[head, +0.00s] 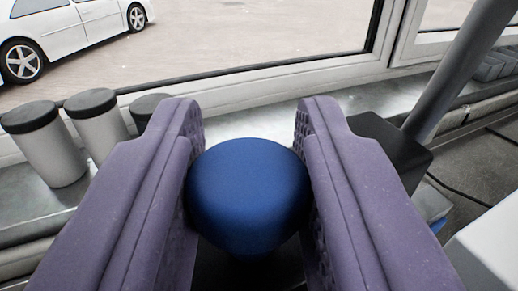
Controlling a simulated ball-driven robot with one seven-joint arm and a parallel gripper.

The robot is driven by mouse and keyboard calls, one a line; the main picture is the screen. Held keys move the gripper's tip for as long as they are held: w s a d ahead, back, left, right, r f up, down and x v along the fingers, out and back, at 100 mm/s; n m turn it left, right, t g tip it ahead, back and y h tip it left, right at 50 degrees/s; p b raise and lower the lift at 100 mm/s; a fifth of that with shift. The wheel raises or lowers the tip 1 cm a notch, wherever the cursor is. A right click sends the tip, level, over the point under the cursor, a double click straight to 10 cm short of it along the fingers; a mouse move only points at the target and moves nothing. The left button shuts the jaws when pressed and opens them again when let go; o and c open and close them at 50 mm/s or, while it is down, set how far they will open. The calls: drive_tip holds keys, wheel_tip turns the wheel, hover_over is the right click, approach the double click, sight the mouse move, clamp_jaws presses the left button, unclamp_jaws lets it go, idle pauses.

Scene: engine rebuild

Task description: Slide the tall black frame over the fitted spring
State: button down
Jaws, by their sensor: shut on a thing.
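My gripper (248,160) has two purple jaws that reach up from the bottom of the head view. It is shut on a round blue knob-like thing (248,195), which sits between the jaw pads and touches both. What lies under the blue thing is dark and mostly hidden by it and the jaws. I cannot make out the tall black frame or the fitted spring for certain. A black block (392,150) shows just right of the right jaw, partly hidden by it.
Grey canisters with black lids (50,150) stand on a metal sill (30,203) at left, one partly behind the left jaw. A window (250,40) is behind, with a white car (75,30) outside. A grey pole (462,65) slants at right, near a white surface (490,240).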

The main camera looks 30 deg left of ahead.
drive_tip(key=s+a+p, duration=0.1)
drive_tip(key=s+a, duration=1.2)
drive_tip(key=s, duration=0.2)
drive_tip(key=shift+s+a+p, duration=0.2)
drive_tip(key=shift+s+p, duration=0.1)
drive_tip(key=shift+s, duration=0.05)
drive_tip(key=c, duration=0.8)
unclamp_jaws()
drive_tip(key=shift+c, duration=0.2)
drive_tip(key=v, duration=0.7)
drive_tip(key=shift+s+d, duration=0.15)
drive_tip(key=shift+s, duration=0.25)
drive_tip(key=shift+f, duration=0.1)
